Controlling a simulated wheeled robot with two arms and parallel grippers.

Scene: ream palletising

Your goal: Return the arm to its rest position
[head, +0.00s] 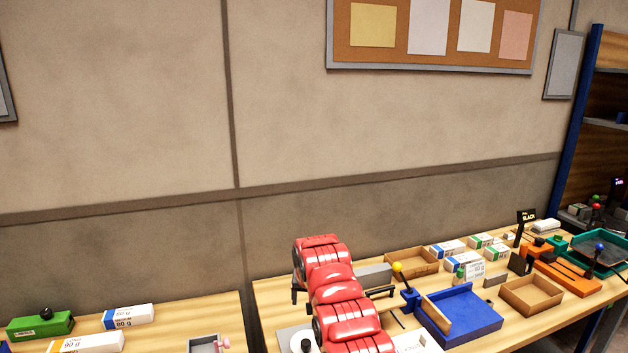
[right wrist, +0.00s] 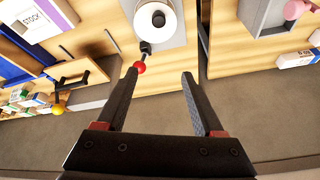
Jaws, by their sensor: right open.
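My right gripper (right wrist: 160,77) shows in the right wrist view with its two dark fingers spread and nothing between them. It is above the wooden bench, near the gap between two benches. In the head view my red arm rises from the bottom centre over the bench, and its gripper cannot be made out clearly. My left gripper is not in view.
A white roll on a grey base (right wrist: 155,20) and a red-knobbed lever (right wrist: 139,67) lie near the fingers. A blue tray (head: 462,320), cardboard trays (head: 412,262) and several reams (head: 448,248) occupy the right bench. A left bench (head: 170,325) holds reams and a green block (head: 40,325).

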